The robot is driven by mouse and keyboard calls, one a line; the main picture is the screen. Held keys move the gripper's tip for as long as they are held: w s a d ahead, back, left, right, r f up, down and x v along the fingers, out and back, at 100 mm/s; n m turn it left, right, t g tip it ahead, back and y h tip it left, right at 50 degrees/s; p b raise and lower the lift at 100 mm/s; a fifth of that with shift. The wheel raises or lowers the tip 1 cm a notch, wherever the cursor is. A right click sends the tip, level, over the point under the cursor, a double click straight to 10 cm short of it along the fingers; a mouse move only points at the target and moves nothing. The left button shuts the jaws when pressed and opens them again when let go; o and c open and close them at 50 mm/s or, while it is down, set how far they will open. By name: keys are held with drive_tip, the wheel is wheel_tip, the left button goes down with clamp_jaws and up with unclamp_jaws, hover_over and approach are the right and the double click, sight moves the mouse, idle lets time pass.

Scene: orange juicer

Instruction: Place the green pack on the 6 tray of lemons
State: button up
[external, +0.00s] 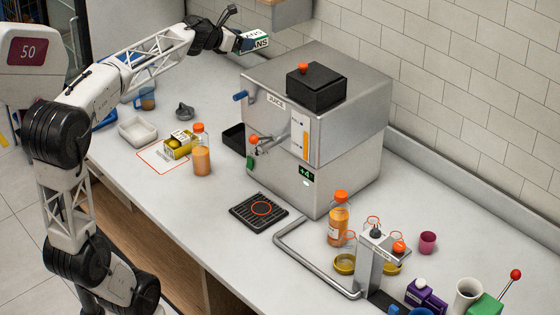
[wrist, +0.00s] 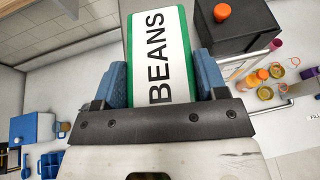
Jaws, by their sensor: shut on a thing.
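A green and white pack lettered BEANS (external: 258,42) is held in my gripper (external: 246,40), high above the counter behind the juicer's left side. The wrist view shows the pack (wrist: 160,50) between the two blue fingers of my gripper (wrist: 160,80), which is shut on it. A small yellow tray (external: 178,146), seemingly with lemons in it, stands on the counter inside a thin red outline, left of a juice bottle. Its number is too small to read. My gripper is well above and behind it.
The steel juicer (external: 345,115) with a black box (external: 315,87) on top stands right of my gripper. An orange bottle (external: 201,155) stands close beside the yellow tray. A white empty dish (external: 138,132) and a grey knob-like part (external: 184,111) are nearby.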

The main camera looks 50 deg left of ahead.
drive_tip(key=w+a+f+n+y, duration=0.2)
drive_tip(key=w+a+f, duration=0.1)
drive_tip(key=a+f, duration=0.5)
drive_tip(key=w+a+f+n+y, duration=0.25)
drive_tip(key=a+f, duration=0.35)
drive_tip(key=a, duration=0.4)
drive_tip(key=s+a+f+n+g+y, duration=0.3)
drive_tip(key=a+f+n+y, duration=0.25)
drive_tip(key=a+f, duration=1.4)
drive_tip(key=shift+s+d+f+m+t+h, duration=1.1)
drive_tip(key=shift+s+f+m+t+h, duration=0.4)
drive_tip(key=shift+s+f+m+h, duration=2.65)
drive_tip(key=s+d+f+m+h, duration=0.4)
drive_tip(key=s+d, duration=0.3)
drive_tip(key=s, duration=0.2)
drive_tip(key=shift+d+m+g+h, duration=0.35)
drive_tip(key=shift+m+g+h, duration=0.1)
drive_tip(key=shift+h, duration=0.3)
drive_tip(key=shift+w+a, duration=0.1)
hover_over(174, 137)
drive_tip(key=shift+a+f, duration=0.1)
drive_tip(key=shift+f, duration=0.7)
